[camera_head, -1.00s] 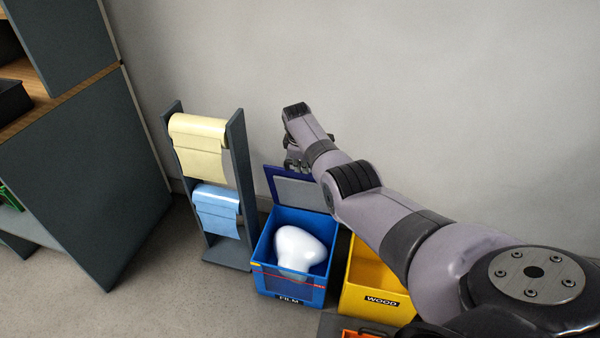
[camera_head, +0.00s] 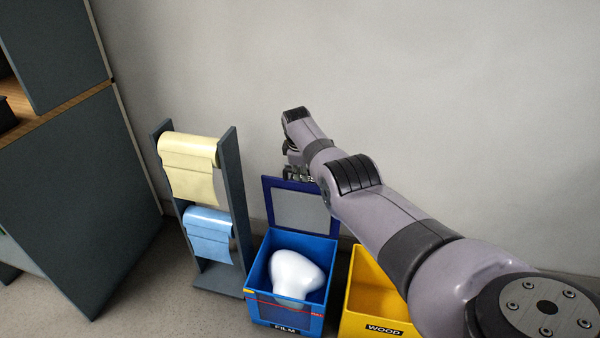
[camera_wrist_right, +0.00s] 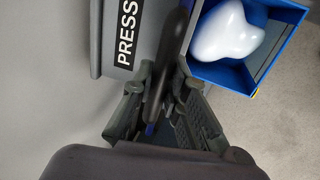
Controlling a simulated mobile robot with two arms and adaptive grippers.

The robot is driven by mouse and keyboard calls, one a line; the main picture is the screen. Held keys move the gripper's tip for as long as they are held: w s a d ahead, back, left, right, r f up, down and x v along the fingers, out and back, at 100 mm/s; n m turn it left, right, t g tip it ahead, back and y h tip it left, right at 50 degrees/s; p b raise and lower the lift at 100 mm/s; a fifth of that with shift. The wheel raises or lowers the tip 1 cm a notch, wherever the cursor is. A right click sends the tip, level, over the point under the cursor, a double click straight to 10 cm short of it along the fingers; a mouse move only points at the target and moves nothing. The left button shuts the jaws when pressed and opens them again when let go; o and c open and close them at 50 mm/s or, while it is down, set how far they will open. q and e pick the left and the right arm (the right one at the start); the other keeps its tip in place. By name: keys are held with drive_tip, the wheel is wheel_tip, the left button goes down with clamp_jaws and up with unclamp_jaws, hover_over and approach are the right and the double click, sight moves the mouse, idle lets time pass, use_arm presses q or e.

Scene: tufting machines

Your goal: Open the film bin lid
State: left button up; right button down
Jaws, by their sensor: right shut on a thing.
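The blue film bin (camera_head: 286,310) stands on the floor at the lower middle of the head view, with a white rounded bag inside. Its blue-framed lid (camera_head: 301,186) with a grey panel stands raised, roughly upright, at the bin's back edge. My right gripper (camera_head: 298,172) is at the lid's top edge, partly hidden by my arm. In the right wrist view, my right gripper (camera_wrist_right: 163,98) is shut on a dark bar-like part of the lid between its fingers. The bin (camera_wrist_right: 285,18) shows there at upper right. My left gripper is not in view.
A yellow wood bin (camera_head: 375,318) stands right of the film bin, partly behind my arm. A grey rack (camera_head: 238,200) with yellow and blue rolls stands left. A dark cabinet (camera_head: 75,190) is further left. A grey wall is behind. A "PRESS" label (camera_wrist_right: 128,32) shows in the wrist view.

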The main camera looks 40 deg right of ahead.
drive_tip(key=shift+w, duration=0.1)
drive_tip(key=c, duration=1.6)
unclamp_jaws()
drive_tip(key=shift+o, duration=0.2)
drive_tip(key=shift+r, duration=0.65)
drive_tip(key=v, duration=1.1)
drive_tip(key=shift+s+a, duration=0.2)
drive_tip(key=shift+s, duration=0.05)
drive_tip(key=shift+f, duration=0.1)
